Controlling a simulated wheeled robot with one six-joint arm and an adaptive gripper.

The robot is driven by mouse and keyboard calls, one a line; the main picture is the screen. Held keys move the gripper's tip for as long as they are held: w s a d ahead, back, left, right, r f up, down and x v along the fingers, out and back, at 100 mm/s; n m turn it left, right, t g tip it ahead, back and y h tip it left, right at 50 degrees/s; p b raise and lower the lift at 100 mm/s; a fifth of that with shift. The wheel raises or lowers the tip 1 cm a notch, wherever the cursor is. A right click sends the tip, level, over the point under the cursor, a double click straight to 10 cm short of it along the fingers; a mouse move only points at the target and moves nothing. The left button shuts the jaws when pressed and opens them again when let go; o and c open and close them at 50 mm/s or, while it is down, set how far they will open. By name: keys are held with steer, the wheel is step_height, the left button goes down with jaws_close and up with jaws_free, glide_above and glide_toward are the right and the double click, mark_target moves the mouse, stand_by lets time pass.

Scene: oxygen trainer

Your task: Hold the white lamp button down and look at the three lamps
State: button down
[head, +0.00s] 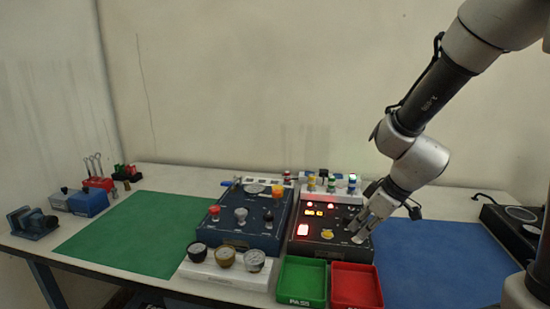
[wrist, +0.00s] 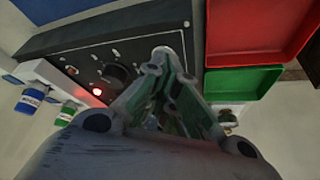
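My gripper (head: 358,236) points down over the right part of the dark control panel (head: 297,245). In the wrist view its fingers (wrist: 163,54) come together at the tips, with nothing visible between them. The tips are at or just above the panel face; I cannot tell whether they touch it. No white button can be made out, and the gripper covers that part of the panel. The wrist view shows one glowing red lamp (wrist: 97,91).
A green tray (head: 302,299) and a red tray (head: 356,305) stand in front of the panel. A blue panel with knobs (head: 248,239) is to its left, with several gauges before it. A blue mat (head: 430,265) to the right and a green mat (head: 135,235) are clear.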

steer(key=shift+f, duration=0.55)
steer(key=shift+r, duration=0.15)
stand_by(1.4)
steer(key=shift+r, duration=3.4)
steer(key=shift+s+m, duration=0.2)
steer(key=shift+m, duration=0.3)
steer(key=s, duration=0.1)
steer(key=m+g, duration=0.1)
steer(key=s+d+f+m, duration=0.1)
steer(key=shift+s+h, duration=0.3)
steer(key=s+d+r+m+t+h, duration=0.2)
steer(key=s+d+r+m, duration=0.4)
steer(key=s+d+r, duration=0.4)
steer(key=s+d+h, duration=0.1)
steer(key=s+d, duration=0.2)
steer(key=s, duration=0.1)
steer(key=shift+s+d+r+m, duration=0.2)
steer(key=shift+s+d+m, duration=0.05)
steer(key=shift+s+m, duration=0.15)
